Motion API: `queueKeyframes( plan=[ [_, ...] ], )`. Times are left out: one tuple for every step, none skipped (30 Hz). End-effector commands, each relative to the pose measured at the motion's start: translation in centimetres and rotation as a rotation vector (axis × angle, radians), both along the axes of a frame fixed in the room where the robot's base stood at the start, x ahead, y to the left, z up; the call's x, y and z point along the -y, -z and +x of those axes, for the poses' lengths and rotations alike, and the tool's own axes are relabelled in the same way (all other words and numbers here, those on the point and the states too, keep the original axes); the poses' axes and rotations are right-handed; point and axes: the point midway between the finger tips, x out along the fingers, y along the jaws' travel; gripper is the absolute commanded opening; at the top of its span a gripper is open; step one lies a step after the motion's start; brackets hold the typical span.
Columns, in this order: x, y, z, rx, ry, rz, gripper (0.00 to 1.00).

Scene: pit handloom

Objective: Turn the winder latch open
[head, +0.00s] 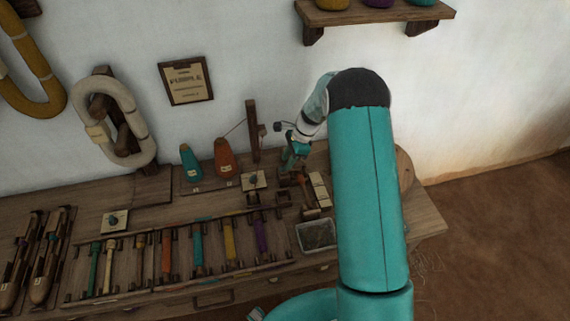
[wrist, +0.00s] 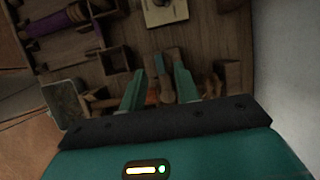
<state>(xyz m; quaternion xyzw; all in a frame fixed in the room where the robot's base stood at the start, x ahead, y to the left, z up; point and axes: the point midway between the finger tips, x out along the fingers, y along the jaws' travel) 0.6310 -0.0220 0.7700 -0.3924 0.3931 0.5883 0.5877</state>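My gripper (head: 291,160) is low over the right part of the bench, at the small wooden winder parts (head: 290,180). In the wrist view my gripper (wrist: 159,70) has its two teal fingers well apart, with visible gaps inside them. A narrow brown wooden piece with a grey-blue tip (wrist: 159,64) stands between the fingers; it looks like the winder latch, though I cannot tell for sure. An orange-brown part shows low between the fingers, partly hidden by my gripper. I cannot see any finger touching the wooden piece.
A grey tray (head: 317,235) is at the bench front. Orange (head: 225,160) and teal (head: 189,164) cones and a wooden post (head: 253,132) stand left of my gripper. A rack of coloured bobbins (head: 198,243) fills the front. A label board (head: 186,81) hangs on the wall.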

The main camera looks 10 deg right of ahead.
Motion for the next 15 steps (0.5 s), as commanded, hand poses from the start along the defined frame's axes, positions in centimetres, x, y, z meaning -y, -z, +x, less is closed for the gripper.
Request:
queueKeyframes(
  plan=[
    [-0.3, 0.8, 0.0, -0.001, 0.001, 0.000, 0.32],
    [-0.5, 1.2, 0.0, -0.001, 0.001, 0.000, 0.32],
    [-0.7, 1.7, 0.0, -0.001, 0.001, 0.001, 0.32],
    [-0.8, 2.0, 0.0, -0.001, 0.001, 0.000, 0.32],
    [-1.0, 2.2, 0.1, 0.000, 0.001, 0.000, 0.32],
    [-1.1, 2.4, 0.1, 0.001, 0.000, 0.000, 0.32],
    [-1.1, 2.5, 0.1, 0.001, 0.000, 0.000, 0.32],
    [-1.2, 2.6, 0.1, 0.001, 0.000, 0.000, 0.32],
    [-1.2, 2.7, 0.1, 0.001, 0.000, 0.000, 0.32],
    [-1.2, 2.8, 0.1, 0.001, 0.000, 0.000, 0.32],
    [-1.2, 2.8, 0.1, 0.001, 0.000, 0.000, 0.32],
    [-1.2, 2.8, 0.1, 0.001, 0.000, 0.000, 0.32],
    [-1.2, 2.8, 0.1, 0.001, 0.000, 0.000, 0.32],
    [-1.2, 2.8, 0.1, 0.001, 0.000, 0.000, 0.32],
    [-1.2, 2.8, 0.1, 0.001, 0.000, 0.000, 0.32]
  ],
)
